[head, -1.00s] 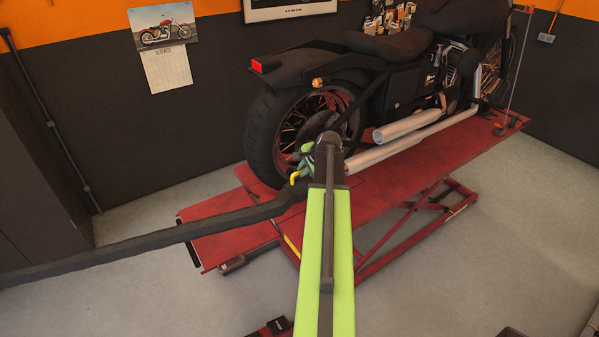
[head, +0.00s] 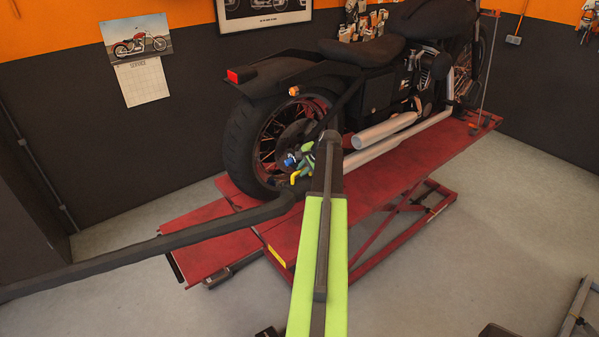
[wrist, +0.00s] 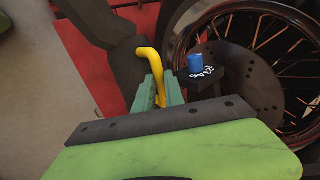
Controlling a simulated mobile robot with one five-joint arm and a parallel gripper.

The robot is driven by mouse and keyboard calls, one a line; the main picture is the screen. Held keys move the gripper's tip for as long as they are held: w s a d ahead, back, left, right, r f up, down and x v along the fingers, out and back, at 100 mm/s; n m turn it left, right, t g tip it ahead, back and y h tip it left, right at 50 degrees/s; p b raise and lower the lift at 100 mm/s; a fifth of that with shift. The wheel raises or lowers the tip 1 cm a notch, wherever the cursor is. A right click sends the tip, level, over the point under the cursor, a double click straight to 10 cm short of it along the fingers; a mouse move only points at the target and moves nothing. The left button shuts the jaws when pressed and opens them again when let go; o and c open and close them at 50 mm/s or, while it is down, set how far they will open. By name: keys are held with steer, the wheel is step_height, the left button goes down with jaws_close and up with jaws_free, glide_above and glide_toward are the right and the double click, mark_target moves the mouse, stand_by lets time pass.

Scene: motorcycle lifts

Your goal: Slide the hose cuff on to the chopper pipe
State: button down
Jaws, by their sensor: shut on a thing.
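The black hose (head: 150,245) runs from the left edge to the rear wheel, where its cuff (head: 290,196) is partly hidden by my arm. A bent yellow handle (head: 296,178) stands up there. In the wrist view, my gripper's green jaws (wrist: 158,92) are shut on the yellow handle (wrist: 150,62), with the dark cuff (wrist: 124,68) just left of it. My gripper also shows in the head view (head: 306,158). The chopper has two silver pipes, an upper one (head: 385,131) and a lower one (head: 385,147). My arm hides the lower pipe's rear end, so I cannot tell its gap to the cuff.
The spoked rear wheel (head: 240,140) is close behind my gripper. The red lift (head: 340,215) lies under the bike and hose. A blue cylinder (wrist: 195,62) on a dark block sits right of the jaws. Grey floor (head: 480,220) is open at the right.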

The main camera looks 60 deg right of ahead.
steer(key=shift+s+d, duration=0.25)
steer(key=shift+d, duration=0.6)
steer(key=shift+s+d, duration=0.3)
steer(key=shift+d, duration=0.5)
steer(key=shift+s+d, duration=0.25)
steer(key=shift+d, duration=0.6)
steer(key=c, duration=1.3)
jaws_free()
steer(key=shift+c, duration=0.2)
steer(key=shift+s+a+r+p, duration=0.1)
steer(key=shift+s+r+p, duration=0.15)
steer(key=shift+r+p, duration=0.35)
steer(key=p+v, duration=0.8)
steer(key=v, duration=0.2)
steer(key=shift+s+r+p, duration=0.2)
steer(key=shift+s+p, duration=0.1)
steer(key=shift+s, duration=0.1)
